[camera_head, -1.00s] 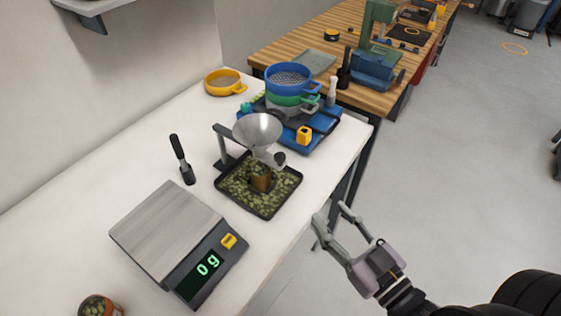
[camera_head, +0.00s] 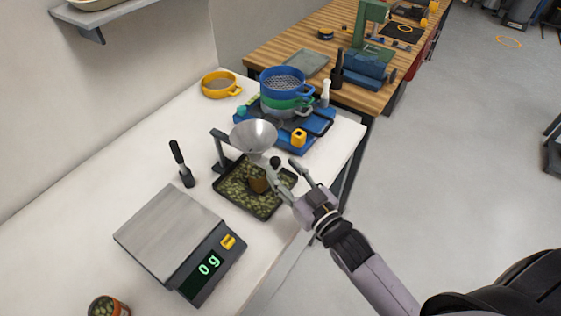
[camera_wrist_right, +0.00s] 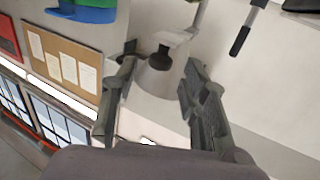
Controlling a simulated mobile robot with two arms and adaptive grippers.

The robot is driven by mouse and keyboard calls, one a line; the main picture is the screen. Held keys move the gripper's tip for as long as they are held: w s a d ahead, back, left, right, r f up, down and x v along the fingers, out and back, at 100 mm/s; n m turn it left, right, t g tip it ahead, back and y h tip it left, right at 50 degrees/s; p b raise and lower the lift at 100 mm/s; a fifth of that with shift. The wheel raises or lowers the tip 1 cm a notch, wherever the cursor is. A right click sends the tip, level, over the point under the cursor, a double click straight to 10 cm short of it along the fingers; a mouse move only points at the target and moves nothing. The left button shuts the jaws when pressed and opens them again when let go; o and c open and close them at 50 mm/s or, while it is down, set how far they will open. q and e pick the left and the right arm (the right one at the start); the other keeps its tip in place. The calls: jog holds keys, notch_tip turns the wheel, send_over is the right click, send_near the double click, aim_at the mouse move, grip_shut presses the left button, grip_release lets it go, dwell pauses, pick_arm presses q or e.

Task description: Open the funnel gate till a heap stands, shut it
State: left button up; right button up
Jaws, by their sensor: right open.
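The metal funnel (camera_head: 254,136) hangs on a dark stand (camera_head: 221,150) over a black tray (camera_head: 228,201) of green pellets. A brown cup-like piece (camera_head: 259,185) stands in the tray below the funnel. The gate's dark knob (camera_head: 275,161) is at the funnel's outlet; it also shows in the wrist view (camera_wrist_right: 160,59). My right gripper (camera_head: 285,166) is open at the tray's right edge, close to the knob. In the wrist view its fingers (camera_wrist_right: 157,76) lie on either side of the knob, with no clear contact. My left gripper is not in view.
A scale (camera_head: 168,238) reading 0 g stands at the front left. Stacked sieves (camera_head: 287,82) on a blue shaker (camera_head: 318,122) stand behind the funnel. A yellow sieve (camera_head: 218,84) is at the back.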

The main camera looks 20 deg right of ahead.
jog(key=shift+x, duration=1.1)
jog(key=shift+c, duration=0.5)
grip_shut()
